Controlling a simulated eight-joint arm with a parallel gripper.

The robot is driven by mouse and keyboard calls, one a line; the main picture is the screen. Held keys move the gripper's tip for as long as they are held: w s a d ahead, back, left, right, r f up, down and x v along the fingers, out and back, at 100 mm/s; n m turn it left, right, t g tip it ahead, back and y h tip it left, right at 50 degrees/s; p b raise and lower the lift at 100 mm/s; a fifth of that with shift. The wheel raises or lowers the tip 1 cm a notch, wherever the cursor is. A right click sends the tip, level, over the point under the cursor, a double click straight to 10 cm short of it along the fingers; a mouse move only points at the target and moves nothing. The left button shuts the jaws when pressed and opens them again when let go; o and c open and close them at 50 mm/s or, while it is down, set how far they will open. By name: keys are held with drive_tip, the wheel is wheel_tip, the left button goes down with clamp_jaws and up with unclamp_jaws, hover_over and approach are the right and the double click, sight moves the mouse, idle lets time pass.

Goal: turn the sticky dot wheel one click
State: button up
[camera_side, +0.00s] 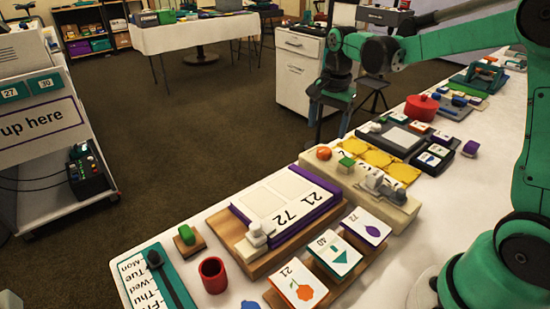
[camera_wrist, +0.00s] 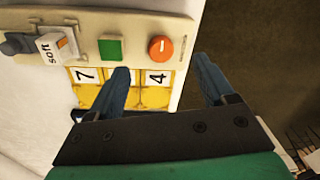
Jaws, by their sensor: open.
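No part is labelled as a sticky dot wheel; the likeliest is an orange round knob (camera_wrist: 160,48) with a white mark on a cream board (camera_wrist: 187,20). The knob also shows in the side view (camera_side: 324,153), at the board's far end. My gripper (camera_wrist: 162,66) is open and empty. Its two blue-grey fingers are spread, with the knob between and just beyond their tips in the wrist view. In the side view my gripper (camera_side: 330,132) points down above the knob, apparently apart from it.
A green square button (camera_wrist: 110,48) and a block marked "soft" (camera_wrist: 57,47) sit beside the knob. Yellow panels (camera_side: 372,158) with number cards lie along the board. A purple-edged number board (camera_side: 285,200) stands in front and a black tray (camera_side: 432,158) behind.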

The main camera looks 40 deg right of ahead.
sight(325, 150)
drive_tip(key=shift+w+d+f+m+g, duration=0.3)
drive_tip(key=shift+d+f+m, duration=0.25)
drive_tip(key=shift+f+m, duration=0.1)
drive_tip(key=shift+f, duration=2.8)
clamp_jaws()
drive_tip(key=shift+n, duration=0.25)
